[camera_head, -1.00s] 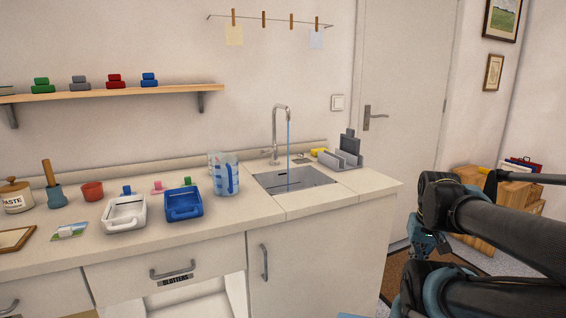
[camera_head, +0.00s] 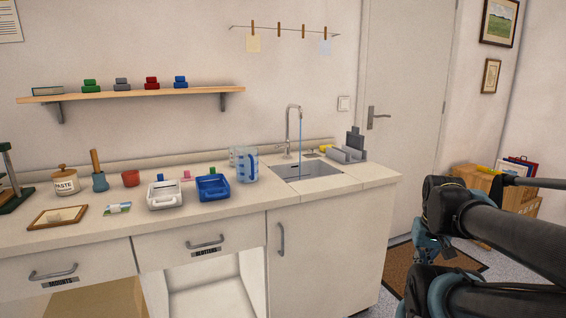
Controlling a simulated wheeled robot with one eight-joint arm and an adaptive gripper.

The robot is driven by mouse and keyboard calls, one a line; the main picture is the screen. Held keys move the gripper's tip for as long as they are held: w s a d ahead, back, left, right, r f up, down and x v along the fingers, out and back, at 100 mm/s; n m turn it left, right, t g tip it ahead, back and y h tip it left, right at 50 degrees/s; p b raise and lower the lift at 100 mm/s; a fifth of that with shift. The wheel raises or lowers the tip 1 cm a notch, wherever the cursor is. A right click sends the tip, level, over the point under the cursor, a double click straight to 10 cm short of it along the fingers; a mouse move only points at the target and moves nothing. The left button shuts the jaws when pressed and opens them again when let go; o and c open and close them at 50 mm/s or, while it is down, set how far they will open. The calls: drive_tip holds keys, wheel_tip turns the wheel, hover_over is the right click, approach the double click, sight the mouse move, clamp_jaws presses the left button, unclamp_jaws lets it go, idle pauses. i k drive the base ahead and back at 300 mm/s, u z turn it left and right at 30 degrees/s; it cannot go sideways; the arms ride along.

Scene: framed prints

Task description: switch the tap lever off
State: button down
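The tap (camera_head: 289,128) is a slim metal gooseneck behind the sink (camera_head: 322,183) at the right end of the counter. A blue stream of water (camera_head: 301,140) falls from its spout into the basin. The small lever (camera_head: 282,151) sticks out to the left, low on the tap. It is tiny in this view. My arm is folded at the right edge, well apart from the tap and in front of the counter. What seems to be my gripper (camera_head: 428,246) hangs low by the arm's bend. Its fingers cannot be made out.
Left of the sink stand a clear blue-marked jug (camera_head: 247,166), a blue tray (camera_head: 213,187) and a white tray (camera_head: 165,195). A grey rack (camera_head: 349,153) stands right of the tap. A cardboard box (camera_head: 95,300) is at the lower left. Floor shows right of the counter.

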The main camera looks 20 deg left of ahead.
sight(277, 147)
drive_tip(key=k, duration=1.4)
drive_tip(key=u, duration=0.75)
drive_tip(key=i, duration=1)
drive_tip(key=z, duration=0.05)
